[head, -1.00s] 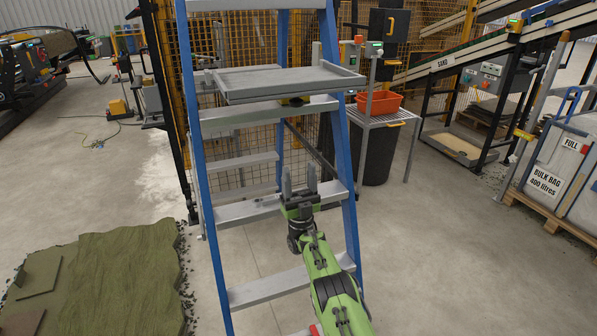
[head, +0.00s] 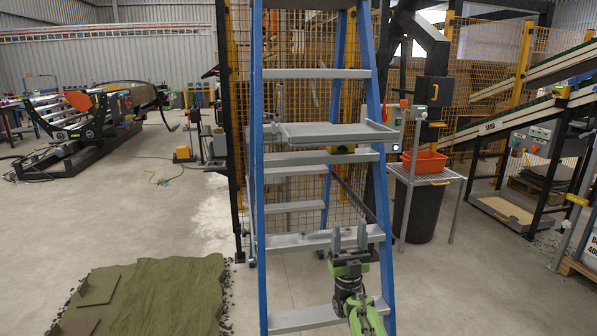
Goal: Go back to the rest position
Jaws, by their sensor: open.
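My gripper (head: 349,239) shows in the head view at the lower middle, in front of the blue stepladder (head: 259,210). Its two grey fingers point up and stand apart, with nothing between them. It overlaps a lower grey step of the ladder in the picture; I cannot tell whether it touches. My green arm runs down from it to the bottom edge.
A grey tray (head: 335,134) sits on the ladder. To the right stand a small table (head: 437,178) with an orange bin (head: 425,162) and a black drum (head: 424,213). Green turf (head: 160,295) lies at lower left. Open concrete floor lies between turf and machine (head: 85,140).

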